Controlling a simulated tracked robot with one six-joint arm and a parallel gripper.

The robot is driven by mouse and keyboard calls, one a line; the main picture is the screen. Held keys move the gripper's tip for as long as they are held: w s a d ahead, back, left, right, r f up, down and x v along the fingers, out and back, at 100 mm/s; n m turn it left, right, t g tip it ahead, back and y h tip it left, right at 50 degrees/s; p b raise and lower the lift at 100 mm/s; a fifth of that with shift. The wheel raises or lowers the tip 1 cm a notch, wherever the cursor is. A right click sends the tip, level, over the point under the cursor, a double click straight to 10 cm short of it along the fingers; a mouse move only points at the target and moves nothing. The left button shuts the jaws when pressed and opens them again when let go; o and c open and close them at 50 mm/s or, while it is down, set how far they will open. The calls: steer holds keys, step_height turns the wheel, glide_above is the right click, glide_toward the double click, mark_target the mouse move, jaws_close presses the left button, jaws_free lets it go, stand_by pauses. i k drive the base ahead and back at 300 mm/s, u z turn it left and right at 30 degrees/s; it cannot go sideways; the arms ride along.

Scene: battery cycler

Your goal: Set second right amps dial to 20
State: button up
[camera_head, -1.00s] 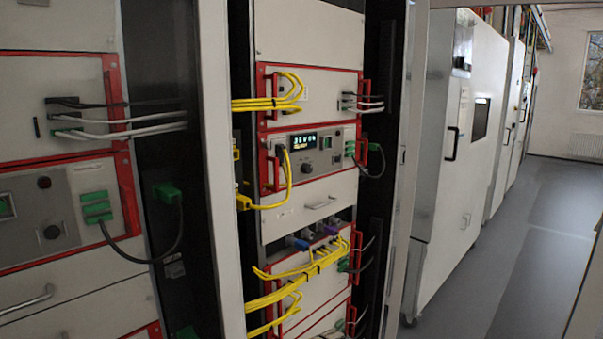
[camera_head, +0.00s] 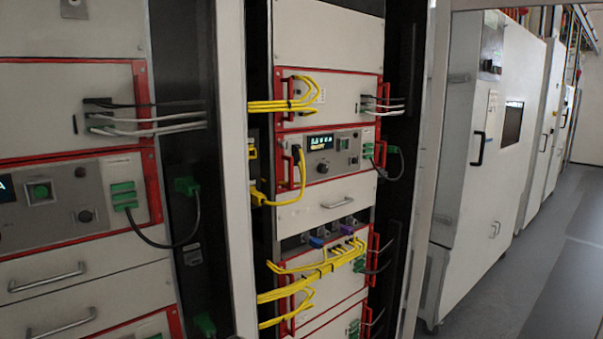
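The middle rack holds a red-framed cycler unit with a small lit display (camera_head: 320,142); its digits are too small to read. Below the display is a black round dial (camera_head: 323,168), and a smaller dark knob (camera_head: 354,160) sits to its right. The left rack has a similar unit with a black dial (camera_head: 85,215) below and right of a green button (camera_head: 40,191). A display edge (camera_head: 6,188) is cut off at the left border. No labels or dial settings are legible. My gripper is not in view.
Yellow cables (camera_head: 303,180) loop in front of the middle unit's left side. A black cable (camera_head: 165,243) hangs from the left unit's green plug. A pale rack post (camera_head: 238,200) divides the racks. White cabinets (camera_head: 465,180) line the right, with open grey floor (camera_head: 530,285) beside them.

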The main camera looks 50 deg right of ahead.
mark_target(322, 168)
steer(key=u, duration=0.95)
steer(key=k, duration=0.85)
steer(key=z, duration=1.25)
steer(key=i, duration=1)
